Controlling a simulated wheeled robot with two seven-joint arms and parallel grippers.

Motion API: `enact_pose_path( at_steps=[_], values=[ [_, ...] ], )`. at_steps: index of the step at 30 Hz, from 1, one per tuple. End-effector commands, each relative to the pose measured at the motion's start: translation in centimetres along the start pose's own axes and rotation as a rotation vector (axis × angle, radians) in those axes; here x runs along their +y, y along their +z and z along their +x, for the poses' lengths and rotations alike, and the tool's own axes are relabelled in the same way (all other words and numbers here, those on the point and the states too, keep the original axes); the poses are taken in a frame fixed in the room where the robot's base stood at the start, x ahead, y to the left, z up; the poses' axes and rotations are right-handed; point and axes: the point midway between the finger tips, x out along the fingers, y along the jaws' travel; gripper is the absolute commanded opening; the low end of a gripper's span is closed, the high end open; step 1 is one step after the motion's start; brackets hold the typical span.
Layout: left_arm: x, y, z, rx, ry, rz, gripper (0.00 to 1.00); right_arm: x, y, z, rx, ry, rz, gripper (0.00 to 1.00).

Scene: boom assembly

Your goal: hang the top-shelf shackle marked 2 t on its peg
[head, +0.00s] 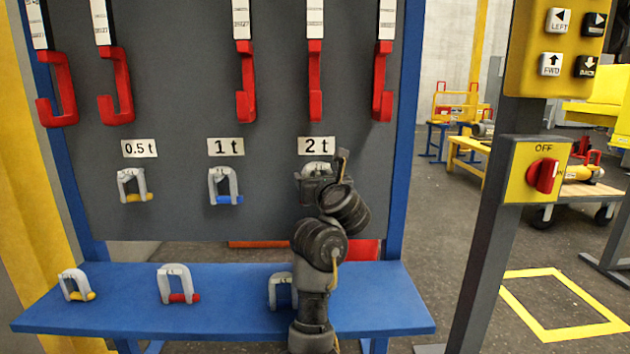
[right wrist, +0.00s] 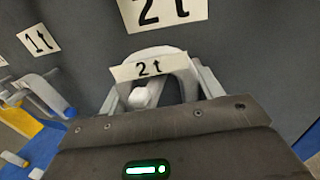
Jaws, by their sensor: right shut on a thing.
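The grey shackle (head: 318,168) marked 2 t is up at the board, just under the 2 t sign (head: 316,146). My right gripper (head: 318,178) is shut on it, and my arm hides most of it in the head view. In the right wrist view the shackle's bow (right wrist: 180,62) carries a 2 t tag (right wrist: 150,68) and lies between my fingers, close below the sign. A pale rounded stub, perhaps the peg (right wrist: 142,96), shows inside the bow. I cannot tell whether the bow rests on it. My left gripper is not in view.
Shackles hang under the 0.5 t sign (head: 133,185) and the 1 t sign (head: 212,184). The blue shelf (head: 230,318) below holds several shackles, one partly behind my arm. Red hooks (head: 245,95) hang along the board's top. A switch post (head: 495,200) stands at right.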

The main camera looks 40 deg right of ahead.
Motion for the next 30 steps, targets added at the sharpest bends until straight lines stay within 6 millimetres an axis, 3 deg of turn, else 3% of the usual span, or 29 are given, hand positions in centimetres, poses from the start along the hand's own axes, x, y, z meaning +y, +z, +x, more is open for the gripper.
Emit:
enact_pose_path(
  at_steps=[14,15,18,21,30],
  values=[
    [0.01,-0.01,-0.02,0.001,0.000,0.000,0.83,-0.04,-0.52,0.17,0.012,0.001,0.005,0.23],
    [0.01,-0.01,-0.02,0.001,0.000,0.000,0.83,-0.04,-0.53,0.17,0.012,0.001,0.005,0.66],
    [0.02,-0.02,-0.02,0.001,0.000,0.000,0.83,-0.05,-0.55,0.17,0.013,0.000,0.005,0.79],
    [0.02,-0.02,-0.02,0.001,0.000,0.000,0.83,-0.11,-0.56,0.18,0.013,-0.001,0.006,0.90],
    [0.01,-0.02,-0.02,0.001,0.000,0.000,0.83,-0.62,-0.48,0.11,0.010,-0.011,0.007,0.90]
  ],
)
